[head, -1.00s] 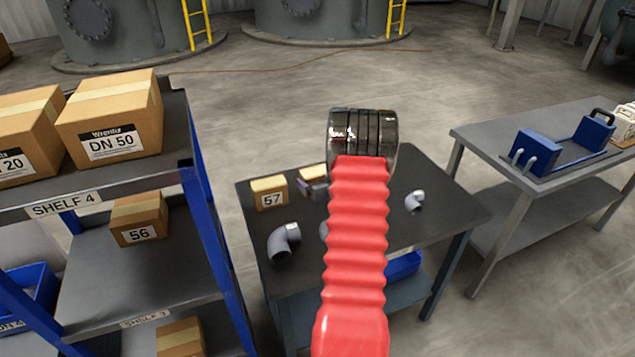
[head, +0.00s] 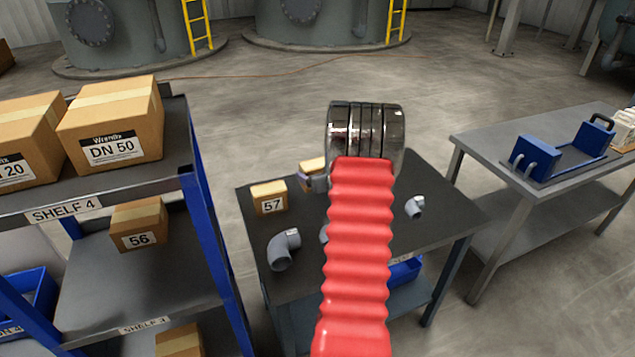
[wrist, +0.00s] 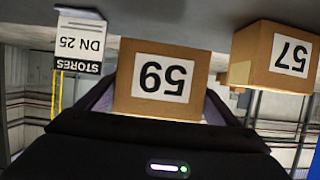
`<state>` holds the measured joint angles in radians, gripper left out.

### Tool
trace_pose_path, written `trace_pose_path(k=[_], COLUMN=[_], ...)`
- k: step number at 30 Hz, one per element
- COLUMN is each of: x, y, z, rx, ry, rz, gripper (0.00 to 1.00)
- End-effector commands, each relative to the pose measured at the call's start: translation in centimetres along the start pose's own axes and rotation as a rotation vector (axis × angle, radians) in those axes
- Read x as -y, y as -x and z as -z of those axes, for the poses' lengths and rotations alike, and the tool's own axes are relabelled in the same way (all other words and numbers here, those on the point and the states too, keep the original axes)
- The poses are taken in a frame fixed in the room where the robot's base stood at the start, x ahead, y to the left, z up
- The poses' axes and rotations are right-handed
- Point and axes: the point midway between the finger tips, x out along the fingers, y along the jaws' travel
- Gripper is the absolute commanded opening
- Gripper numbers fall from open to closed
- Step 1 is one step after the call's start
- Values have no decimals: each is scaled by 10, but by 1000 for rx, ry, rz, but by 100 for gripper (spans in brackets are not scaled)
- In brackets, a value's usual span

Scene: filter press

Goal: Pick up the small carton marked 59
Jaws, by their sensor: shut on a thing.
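The small carton marked 59 (wrist: 162,82) is in the middle of the wrist view, its label upside down there. My gripper (wrist: 160,100) is shut on it, with one dark finger on each side. In the head view the carton (head: 313,166) shows only in part beside my gripper (head: 316,182); my red arm and the shiny wrist hide the rest. It appears raised a little above the dark table (head: 370,262).
A carton marked 57 (head: 269,198) stands close by on the table, also in the wrist view (wrist: 272,58). Grey pipe elbows (head: 283,250) (head: 415,207) lie on the table. A blue-framed shelf (head: 212,235) with cartons stands left. A grey bench (head: 480,140) stands right.

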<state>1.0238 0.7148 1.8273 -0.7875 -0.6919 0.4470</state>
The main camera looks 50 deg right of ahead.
Motion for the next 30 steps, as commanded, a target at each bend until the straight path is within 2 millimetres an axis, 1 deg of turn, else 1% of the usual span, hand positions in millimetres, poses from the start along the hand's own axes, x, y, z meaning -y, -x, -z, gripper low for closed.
trace_pose_path(k=[1,3,9,13,30], x=[0,0,0,0,0], y=[4,8,16,17,17], z=[11,21,39,43,42], rx=[-5,-4,-2,-2,-1], ry=[3,2,2,0,0], rz=[-1,-1,0,0,0], gripper=[51,51,51,51,51])
